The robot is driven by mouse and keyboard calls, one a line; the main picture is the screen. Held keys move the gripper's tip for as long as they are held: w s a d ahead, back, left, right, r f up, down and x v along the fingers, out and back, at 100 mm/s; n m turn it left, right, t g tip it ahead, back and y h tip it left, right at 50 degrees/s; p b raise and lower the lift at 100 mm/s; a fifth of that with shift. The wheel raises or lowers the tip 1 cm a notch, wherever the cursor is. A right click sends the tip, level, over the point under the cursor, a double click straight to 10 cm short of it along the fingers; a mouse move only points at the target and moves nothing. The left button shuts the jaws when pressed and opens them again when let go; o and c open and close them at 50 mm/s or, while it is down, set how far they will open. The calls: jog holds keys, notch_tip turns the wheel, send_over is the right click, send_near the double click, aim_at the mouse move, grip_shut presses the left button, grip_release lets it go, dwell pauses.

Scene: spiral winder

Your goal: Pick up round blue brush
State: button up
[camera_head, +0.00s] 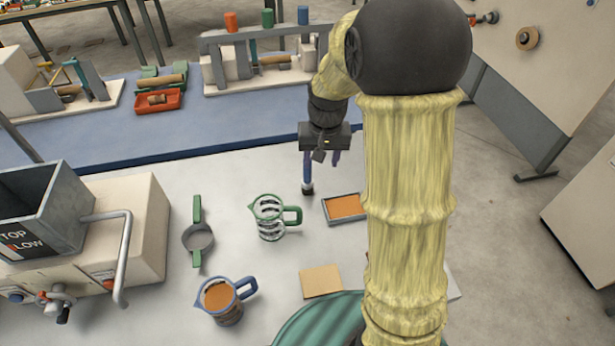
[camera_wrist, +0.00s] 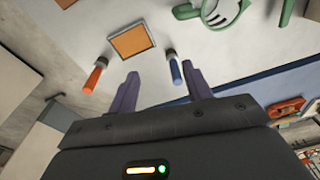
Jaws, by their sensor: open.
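The round blue brush shows in the head view (camera_head: 307,174) below my gripper, its blue handle up and its dark end down near the light table. In the wrist view the brush (camera_wrist: 175,71) has its handle just inside the right fingertip. My gripper (camera_head: 322,163) is open, its two purple fingers spread in the wrist view (camera_wrist: 160,70) with nothing held between them. I cannot tell whether the right finger touches the brush. In the head view the near finger partly merges with the brush handle.
An orange brush (camera_wrist: 93,78) stands outside the left finger. A tray with orange content (camera_head: 328,213) lies close by. A green-handled cup (camera_head: 270,218), a blue jug (camera_head: 224,302) and a tan square (camera_head: 321,281) are on the table. A blue bench (camera_head: 240,139) runs behind.

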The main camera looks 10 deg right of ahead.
jog(key=w+f+m+g+p, duration=0.1)
jog(key=w+p, duration=0.1)
jog(key=w, duration=1.1)
jog(key=shift+w+a+f+m, duration=0.25)
jog(key=shift+w+a+m, duration=0.1)
jog(key=shift+a, duration=0.1)
jog(key=p, duration=0.4)
send_over(307, 176)
jog(key=w, duration=0.1)
jog(key=f, duration=1.2)
jog(key=shift+w+f, duration=0.1)
jog(key=shift+w, duration=0.1)
jog(key=shift+s+d+f+p, duration=0.1)
jog(key=shift+f+p, duration=0.25)
jog(key=shift+f, duration=0.15)
jog(key=shift+d+f+p, duration=0.1)
jog(key=shift+f+p, duration=0.8)
jog(key=shift+f, duration=1.2)
